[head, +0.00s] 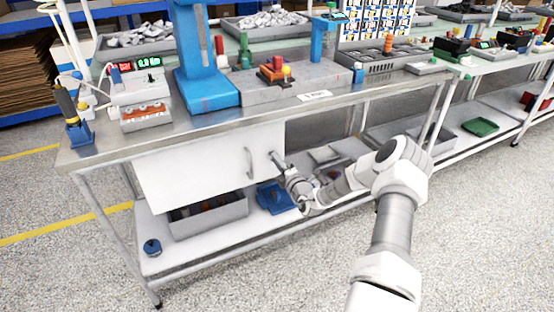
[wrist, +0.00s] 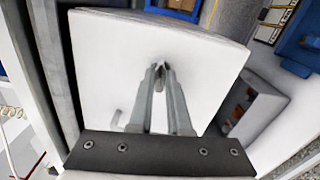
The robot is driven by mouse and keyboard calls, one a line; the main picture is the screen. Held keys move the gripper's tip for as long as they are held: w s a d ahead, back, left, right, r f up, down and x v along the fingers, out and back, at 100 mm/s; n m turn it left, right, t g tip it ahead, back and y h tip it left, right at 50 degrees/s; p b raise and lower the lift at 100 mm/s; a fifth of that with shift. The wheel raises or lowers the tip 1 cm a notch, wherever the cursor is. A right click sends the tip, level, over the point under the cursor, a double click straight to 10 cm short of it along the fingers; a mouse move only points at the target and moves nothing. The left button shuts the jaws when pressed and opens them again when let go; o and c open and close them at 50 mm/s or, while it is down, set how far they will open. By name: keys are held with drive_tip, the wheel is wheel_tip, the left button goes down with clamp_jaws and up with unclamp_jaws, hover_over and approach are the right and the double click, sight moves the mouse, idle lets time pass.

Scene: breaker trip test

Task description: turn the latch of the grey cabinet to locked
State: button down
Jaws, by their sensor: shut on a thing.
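The grey cabinet (head: 200,168), pale in both views, hangs under the workbench with its door closed; its face fills much of the wrist view (wrist: 105,60). A curved grey handle (head: 249,163) is on the door near its right edge, and it also shows in the wrist view (wrist: 116,119). My gripper (head: 276,160) is at the door's right side, to the right of the handle. In the wrist view its fingers (wrist: 161,74) come together on the small dark latch (wrist: 162,66) at the door face. The fingers hide most of the latch, so I cannot tell its angle.
The workbench top (head: 130,133) overhangs the cabinet. Below, on the lower shelf (head: 165,255), are a grey bin (head: 208,219) and a blue item (head: 274,197). A bench leg (head: 107,225) stands at the left. The speckled floor in front is clear.

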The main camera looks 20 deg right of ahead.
drive_tip(key=shift+n+p, duration=3.4)
drive_tip(key=shift+n, duration=4.8)
drive_tip(key=c, duration=0.9)
unclamp_jaws()
drive_tip(key=shift+o, duration=0.2)
drive_tip(key=s+p, duration=0.3)
drive_tip(key=s, duration=1.4)
drive_tip(key=shift+s+d, duration=0.2)
drive_tip(key=shift+d, duration=0.05)
